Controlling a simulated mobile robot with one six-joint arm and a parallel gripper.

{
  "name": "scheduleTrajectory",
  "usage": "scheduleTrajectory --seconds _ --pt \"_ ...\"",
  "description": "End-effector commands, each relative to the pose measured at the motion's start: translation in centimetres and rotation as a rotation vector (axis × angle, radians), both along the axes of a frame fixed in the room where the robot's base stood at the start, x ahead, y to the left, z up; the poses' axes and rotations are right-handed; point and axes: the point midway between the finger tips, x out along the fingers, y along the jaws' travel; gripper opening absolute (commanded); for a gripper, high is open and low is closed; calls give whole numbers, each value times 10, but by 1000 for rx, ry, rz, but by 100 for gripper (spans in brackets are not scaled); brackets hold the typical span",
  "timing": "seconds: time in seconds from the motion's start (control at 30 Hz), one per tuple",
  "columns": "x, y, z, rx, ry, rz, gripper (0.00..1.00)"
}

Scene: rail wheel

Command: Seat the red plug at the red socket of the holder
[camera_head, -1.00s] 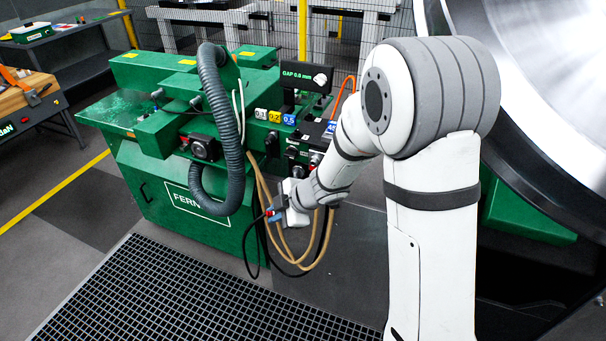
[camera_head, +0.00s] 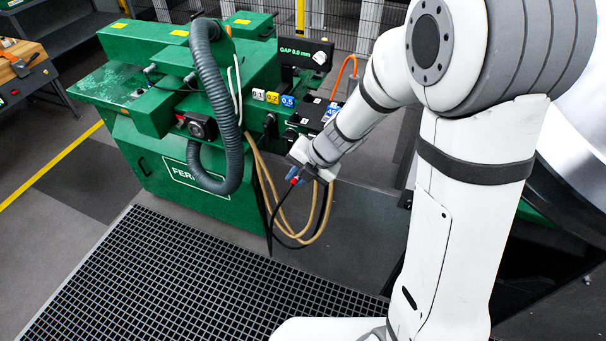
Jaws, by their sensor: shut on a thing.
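My gripper (camera_head: 294,178) is at the front right of the green machine, with its blue fingertips pointing down and to the left. It is shut on the small red plug (camera_head: 295,181), which shows only as a speck of red between the fingertips. A black cable (camera_head: 273,212) hangs from there towards the floor grating. Dark fittings (camera_head: 293,134) on the machine's right end sit just above and behind my gripper. I cannot make out the holder or its red socket; my wrist and forearm cover part of that area.
The green machine (camera_head: 150,160) fills the left middle. A thick grey hose (camera_head: 222,110) loops down its front. Tan hoses (camera_head: 322,215) hang behind and beside my gripper. Floor grating (camera_head: 190,275) lies open in front. A large wheel (camera_head: 580,130) stands at the right.

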Motion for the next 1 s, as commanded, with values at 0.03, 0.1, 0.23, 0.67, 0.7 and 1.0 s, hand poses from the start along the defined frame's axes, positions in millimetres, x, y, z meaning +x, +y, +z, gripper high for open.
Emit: scheduleTrajectory --seconds 0.03,0.1,0.23,0.67,0.7,1.0 --pt "1 -1 4 1 0 -1 0" --pt "8 -3 3 0 0 -2 0" --pt "20 -8 3 0 1 -4 0" --pt "46 -20 2 1 0 -6 0" --pt "47 -20 2 1 0 -6 0" --pt "48 -21 1 1 -1 -7 0"
